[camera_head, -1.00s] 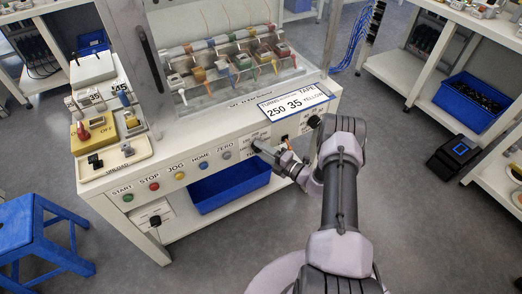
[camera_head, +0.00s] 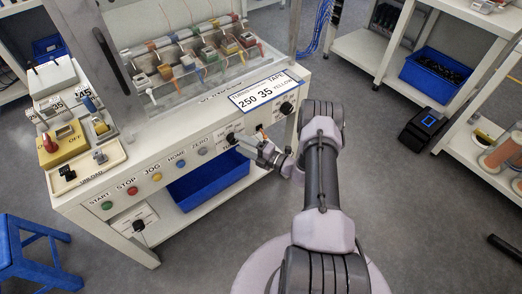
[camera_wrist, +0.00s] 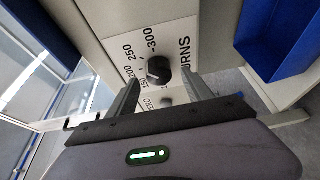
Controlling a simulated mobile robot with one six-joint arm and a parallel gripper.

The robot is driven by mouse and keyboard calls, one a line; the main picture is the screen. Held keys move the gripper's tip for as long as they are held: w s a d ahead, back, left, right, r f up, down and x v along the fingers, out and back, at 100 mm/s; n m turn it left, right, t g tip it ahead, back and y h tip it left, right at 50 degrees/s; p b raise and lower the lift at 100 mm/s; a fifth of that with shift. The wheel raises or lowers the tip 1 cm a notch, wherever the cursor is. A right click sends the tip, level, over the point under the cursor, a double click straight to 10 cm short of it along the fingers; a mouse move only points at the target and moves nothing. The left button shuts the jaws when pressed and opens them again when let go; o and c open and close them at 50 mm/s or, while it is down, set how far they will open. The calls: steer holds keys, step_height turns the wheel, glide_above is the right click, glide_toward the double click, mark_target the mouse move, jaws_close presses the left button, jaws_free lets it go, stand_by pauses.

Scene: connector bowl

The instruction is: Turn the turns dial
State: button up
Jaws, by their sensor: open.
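The turns dial (camera_wrist: 159,68) is a round black knob on a white plate marked TURNS, with numbers from 150 to 300 readable. In the wrist view it lies just beyond my gripper (camera_wrist: 160,88), between the lines of the two open fingers. I cannot tell whether the fingers touch it. In the head view the dial (camera_head: 231,138) sits on the machine's front panel at the right of the button row, and my gripper (camera_head: 240,143) is right at it. A display card (camera_head: 264,92) above reads 250, 35 and YELLOW.
A row of buttons, START to ZERO, runs left of the dial, with the green START button (camera_head: 107,206) at its far end. Another black knob (camera_head: 287,108) is to the right. A blue bin (camera_head: 208,183) sits below the panel. A blue stool (camera_head: 35,255) stands at left.

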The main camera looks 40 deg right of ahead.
steer(key=p+v, duration=0.3)
steer(key=v, duration=1.2)
